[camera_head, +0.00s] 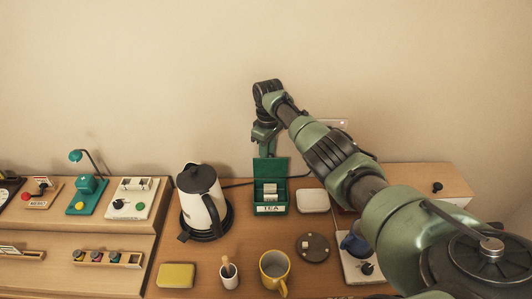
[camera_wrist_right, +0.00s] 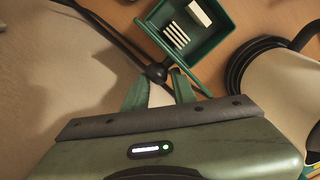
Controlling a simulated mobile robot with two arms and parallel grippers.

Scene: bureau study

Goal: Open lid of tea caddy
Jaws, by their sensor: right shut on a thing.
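The tea caddy (camera_head: 271,210) is a green box with a white TEA label, standing on the desk against the wall side. Its green lid (camera_head: 270,170) stands upright at the back, so the box is open and pale tea bags show inside. My right gripper (camera_head: 264,146) is at the top of the raised lid. In the right wrist view the open caddy (camera_wrist_right: 205,50) lies beyond my right gripper (camera_wrist_right: 158,82), whose fingertips are closed at a dark round knob (camera_wrist_right: 156,72) by the lid's edge. My left gripper is not in view.
A white kettle (camera_head: 201,198) on a black base stands close left of the caddy. A white box (camera_head: 312,201) is close right. A yellow mug (camera_head: 274,268), a small cup (camera_head: 229,278) and a round dark coaster (camera_head: 312,247) are in front. A dark cable runs behind.

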